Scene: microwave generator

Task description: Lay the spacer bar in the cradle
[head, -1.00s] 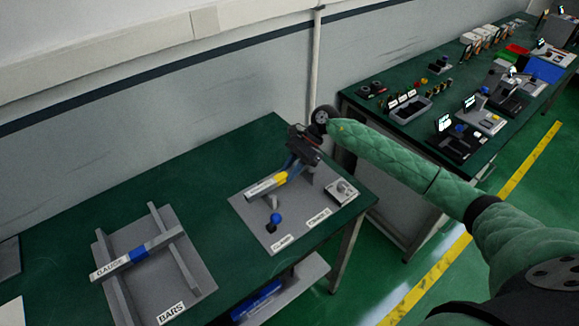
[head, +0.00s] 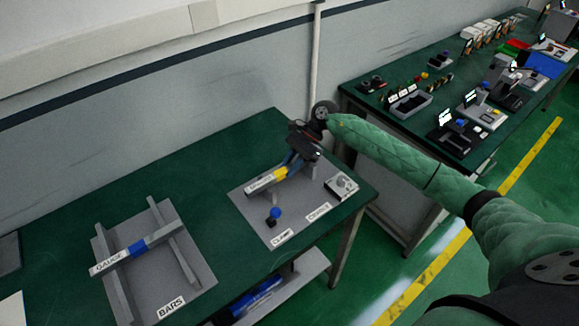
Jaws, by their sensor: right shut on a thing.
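The spacer bar (head: 263,184) is a pale bar with a yellow band and lettering on its side. My right gripper (head: 291,163) is shut on its far right end, above the grey plate with the clamp and cradle. The cradle (head: 343,185) is a small grey block at the plate's right side, near the cradle label (head: 318,212). The bar is to the left of this block. I cannot tell whether the bar touches any support under it. My left gripper is not in view.
A blue-knobbed clamp (head: 274,215) stands on the plate in front of the bar. At left, a gauge bar (head: 135,250) with a blue band lies across two rails of the bars rack (head: 190,290). The green bench between them is clear. A second bench with devices stands at upper right.

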